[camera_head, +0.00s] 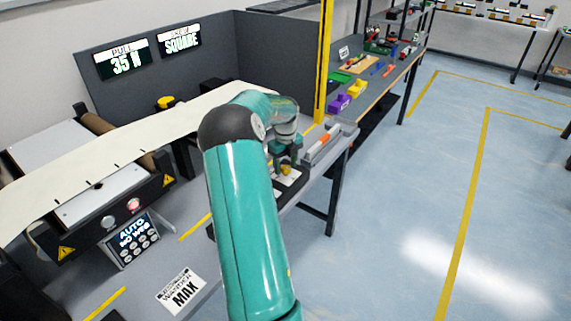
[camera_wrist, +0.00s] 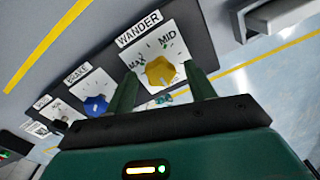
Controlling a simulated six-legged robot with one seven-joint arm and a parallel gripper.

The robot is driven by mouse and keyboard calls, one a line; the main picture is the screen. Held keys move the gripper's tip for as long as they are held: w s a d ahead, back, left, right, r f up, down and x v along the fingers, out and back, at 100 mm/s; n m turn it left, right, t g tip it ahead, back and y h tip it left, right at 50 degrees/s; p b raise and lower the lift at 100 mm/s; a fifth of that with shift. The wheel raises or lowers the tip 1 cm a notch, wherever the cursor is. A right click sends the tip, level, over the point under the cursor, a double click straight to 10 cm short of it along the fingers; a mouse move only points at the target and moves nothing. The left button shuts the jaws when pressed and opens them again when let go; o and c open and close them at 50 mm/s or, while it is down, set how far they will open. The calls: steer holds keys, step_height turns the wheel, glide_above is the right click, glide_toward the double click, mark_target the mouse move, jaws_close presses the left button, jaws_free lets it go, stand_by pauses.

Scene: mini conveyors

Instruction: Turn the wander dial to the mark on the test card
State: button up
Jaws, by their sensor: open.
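The wander dial is a yellow knob (camera_wrist: 160,71) on a white plate labelled WANDER, with MAX at its left and MID at its upper right in the wrist view. In the head view the knob (camera_head: 286,169) shows partly below my gripper (camera_head: 284,160). In the wrist view my open gripper (camera_wrist: 162,80) has one finger to each side of the knob, with gaps showing. I cannot tell how deep the fingertips reach or where the knob points.
A blue brake knob (camera_wrist: 96,105) sits left of the wander dial on the same dark panel, with another labelled control beyond. The conveyor's pale web (camera_head: 110,145) runs behind my arm. A yellow post (camera_head: 324,70) rises behind the dial area. A grey block (camera_wrist: 275,17) lies right of the panel.

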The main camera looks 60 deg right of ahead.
steer(key=c, duration=1)
steer(key=shift+o, duration=0.2)
